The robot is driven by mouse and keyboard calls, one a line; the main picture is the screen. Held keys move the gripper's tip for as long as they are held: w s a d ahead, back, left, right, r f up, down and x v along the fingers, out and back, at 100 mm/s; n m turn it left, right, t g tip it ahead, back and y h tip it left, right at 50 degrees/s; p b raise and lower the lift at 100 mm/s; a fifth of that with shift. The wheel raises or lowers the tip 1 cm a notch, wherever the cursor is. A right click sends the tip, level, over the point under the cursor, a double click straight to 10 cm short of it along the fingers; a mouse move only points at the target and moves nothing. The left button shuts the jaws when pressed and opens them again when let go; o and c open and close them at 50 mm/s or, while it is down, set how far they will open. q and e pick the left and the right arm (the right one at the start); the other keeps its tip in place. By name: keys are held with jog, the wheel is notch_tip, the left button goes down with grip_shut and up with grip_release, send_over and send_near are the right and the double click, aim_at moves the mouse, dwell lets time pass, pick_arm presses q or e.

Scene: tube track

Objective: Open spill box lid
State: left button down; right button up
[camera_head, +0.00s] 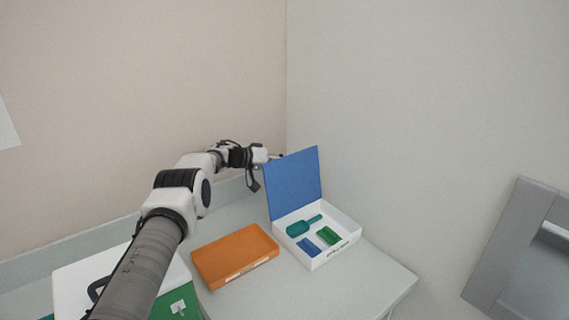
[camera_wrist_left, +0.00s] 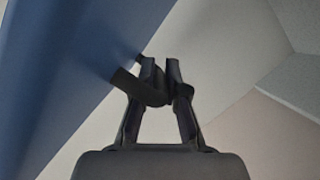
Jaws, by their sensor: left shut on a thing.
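The spill box (camera_head: 334,258) is a white open tray on the table, with its blue lid (camera_head: 293,183) standing up steeply at its back left. Inside lie a teal scoop (camera_head: 303,226), a blue item (camera_head: 309,248) and a green item (camera_head: 329,235). My left gripper (camera_head: 276,157) is at the upper left edge of the lid, partly hidden behind it. In the left wrist view, my left gripper (camera_wrist_left: 162,72) is shut on a dark lid handle (camera_wrist_left: 137,87) attached to the blue lid (camera_wrist_left: 75,60). My right gripper is not in view.
An orange case (camera_head: 235,256) lies left of the spill box. A white and green box (camera_head: 80,286) stands at the lower left, partly behind my arm. Walls close off the back and right; a grey frame (camera_head: 500,240) is at the right. The table's front right is clear.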

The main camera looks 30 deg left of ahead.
pick_arm(q)
jog(key=shift+d, duration=0.1)
jog(key=c, duration=1.5)
grip_release()
jog(key=shift+w, duration=0.15)
jog(key=shift+s+a+r, duration=0.15)
jog(key=shift+s+a, duration=0.2)
jog(key=v, duration=1)
jog(key=shift+s+a+r, duration=0.1)
jog(key=shift+s+a, duration=0.1)
jog(key=shift+s, duration=0.15)
